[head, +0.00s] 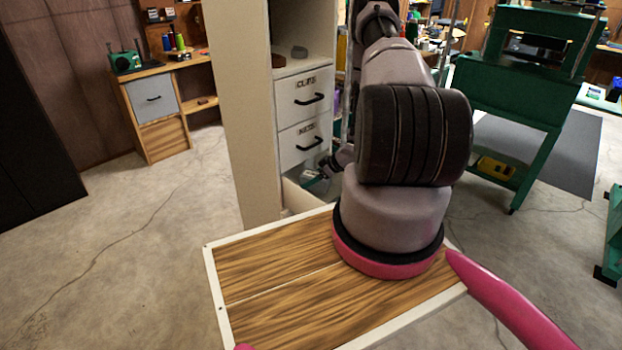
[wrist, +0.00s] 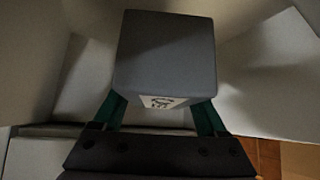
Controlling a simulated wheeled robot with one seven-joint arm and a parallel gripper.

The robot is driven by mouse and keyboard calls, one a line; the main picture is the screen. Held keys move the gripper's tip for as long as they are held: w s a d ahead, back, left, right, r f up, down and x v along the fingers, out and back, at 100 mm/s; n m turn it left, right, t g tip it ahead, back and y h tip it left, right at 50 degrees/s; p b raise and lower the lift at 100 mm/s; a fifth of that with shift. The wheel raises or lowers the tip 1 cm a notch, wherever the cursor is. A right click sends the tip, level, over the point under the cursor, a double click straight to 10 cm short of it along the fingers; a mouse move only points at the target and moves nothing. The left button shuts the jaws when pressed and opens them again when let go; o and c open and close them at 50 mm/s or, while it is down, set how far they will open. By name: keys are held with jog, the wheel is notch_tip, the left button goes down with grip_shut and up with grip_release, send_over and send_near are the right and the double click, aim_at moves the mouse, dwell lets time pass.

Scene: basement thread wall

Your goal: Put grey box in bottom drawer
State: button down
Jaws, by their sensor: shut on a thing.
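The grey box (wrist: 165,55) fills the upper middle of the wrist view, with a small white label on its near face. My gripper (wrist: 162,108) is shut on it, a green finger on each side. Pale walls surround the box in that view, like the inside of a drawer. In the head view, the bottom drawer (head: 296,196) is pulled open at the foot of the white cabinet, and my gripper (head: 318,178) is at its opening. The box is too small and covered to make out clearly there. I cannot tell whether it touches the drawer floor.
Two shut drawers, an upper one (head: 304,97) and a lower one (head: 302,143), with black handles sit above the open one. A tall beige panel (head: 240,110) stands left of them. A green machine frame (head: 520,80) stands right. The concrete floor at left is clear.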

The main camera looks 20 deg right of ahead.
jog(key=shift+f, duration=0.15)
grip_release()
jog(key=shift+r, duration=0.3)
jog(key=v, duration=1.2)
jog(key=shift+r, duration=0.35)
jog(key=shift+s, duration=0.1)
